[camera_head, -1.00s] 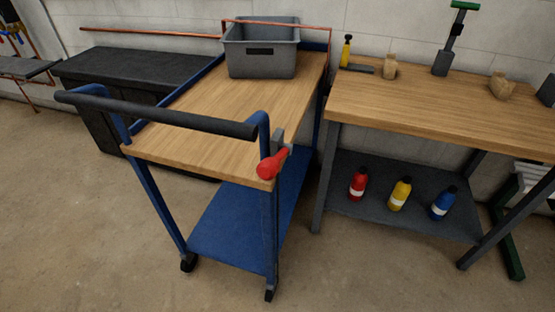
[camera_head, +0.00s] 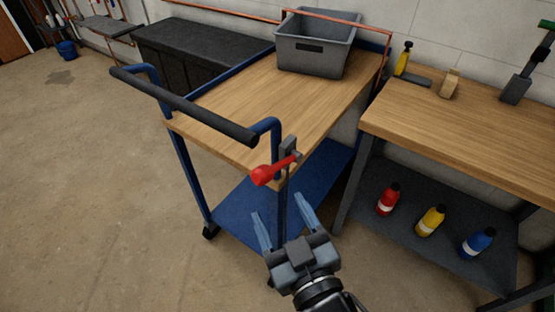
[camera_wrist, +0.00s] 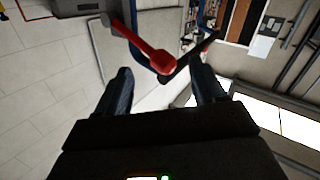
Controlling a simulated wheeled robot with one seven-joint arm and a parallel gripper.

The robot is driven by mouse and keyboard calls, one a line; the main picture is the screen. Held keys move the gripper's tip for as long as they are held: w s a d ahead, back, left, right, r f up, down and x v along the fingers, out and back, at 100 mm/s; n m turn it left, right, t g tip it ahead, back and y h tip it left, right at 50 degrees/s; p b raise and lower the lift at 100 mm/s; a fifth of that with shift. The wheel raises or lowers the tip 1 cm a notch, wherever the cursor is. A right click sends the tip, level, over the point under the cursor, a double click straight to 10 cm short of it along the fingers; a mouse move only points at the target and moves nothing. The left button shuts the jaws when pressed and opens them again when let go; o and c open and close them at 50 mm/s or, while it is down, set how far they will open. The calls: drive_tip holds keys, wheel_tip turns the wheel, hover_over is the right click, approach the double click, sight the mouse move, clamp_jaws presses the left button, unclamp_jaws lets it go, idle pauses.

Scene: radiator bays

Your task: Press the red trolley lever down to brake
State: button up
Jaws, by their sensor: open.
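The red lever (camera_head: 272,171) sticks out from a grey bracket (camera_head: 289,149) at the near right corner of the blue trolley (camera_head: 188,175). Its rounded red end points left and toward the camera. My gripper (camera_head: 283,214) is open and empty in the head view, just below the lever in the picture. In the wrist view the red lever (camera_wrist: 146,49) shows ahead of my gripper (camera_wrist: 160,80), its knob between the two fingers in the picture. I cannot tell how far apart they are; no contact shows.
A grey bin (camera_head: 317,46) stands on the trolley's wooden top. The dark handlebar (camera_head: 185,105) crosses its near end. A workbench (camera_head: 455,115) stands close on the right, with red, yellow and blue bottles (camera_head: 431,221) on its lower shelf. The floor at left is clear.

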sight(259, 168)
drive_tip(key=w, duration=0.1)
drive_tip(key=w+a+r, duration=0.1)
drive_tip(key=w+r, duration=0.1)
drive_tip(key=shift+w+a, duration=0.1)
drive_tip(key=shift+a, duration=0.2)
drive_tip(key=p+x, duration=0.1)
drive_tip(key=x, duration=0.5)
drive_tip(key=shift+w+a+p, duration=0.15)
drive_tip(key=shift+w+p, duration=0.1)
drive_tip(key=shift+p, duration=0.05)
drive_tip(key=shift+f, duration=0.2)
clamp_jaws()
